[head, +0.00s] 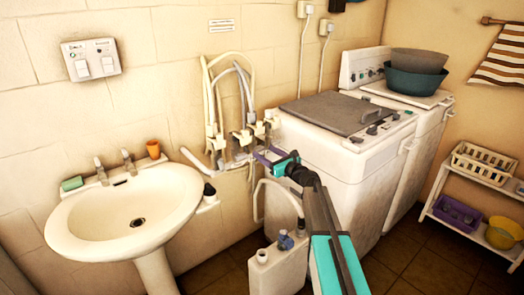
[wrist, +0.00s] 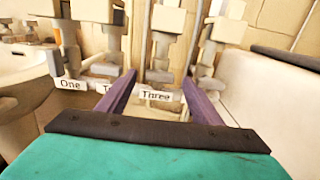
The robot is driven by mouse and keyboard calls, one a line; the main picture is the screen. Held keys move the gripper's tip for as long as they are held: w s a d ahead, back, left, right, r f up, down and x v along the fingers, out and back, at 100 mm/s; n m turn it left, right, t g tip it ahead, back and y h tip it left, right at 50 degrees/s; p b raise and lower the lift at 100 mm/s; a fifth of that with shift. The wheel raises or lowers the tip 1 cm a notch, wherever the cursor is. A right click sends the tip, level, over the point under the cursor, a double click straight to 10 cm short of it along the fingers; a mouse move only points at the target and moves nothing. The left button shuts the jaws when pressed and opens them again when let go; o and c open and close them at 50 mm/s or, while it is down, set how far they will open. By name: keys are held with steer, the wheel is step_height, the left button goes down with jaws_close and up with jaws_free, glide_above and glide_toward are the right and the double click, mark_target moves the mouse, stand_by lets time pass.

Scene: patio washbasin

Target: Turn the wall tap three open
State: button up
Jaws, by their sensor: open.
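The label "Three" (wrist: 155,96) shows in the wrist view, between the fingers of my gripper (wrist: 158,84). A grey and white tap (wrist: 160,50) rises just above and behind this label. Another tap (wrist: 207,55) stands to its right; I cannot tell for certain which tap the label belongs to. My gripper's purple fingers are spread apart with nothing clearly held between them. In the head view my gripper (head: 268,156) is at the right end of the wall tap row (head: 240,140), and it partly hides the taps there.
Labels "One" (wrist: 70,84) and a partly hidden one sit to the left. Hoses (head: 208,85) rise over the taps. The washing machine (head: 330,150) stands close on the right, the washbasin (head: 95,225) on the left. A white container (head: 277,272) stands below.

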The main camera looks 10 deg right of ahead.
mark_target(260, 149)
steer(key=shift+x, duration=1.5)
steer(key=shift+c, duration=0.4)
steer(key=c, duration=1)
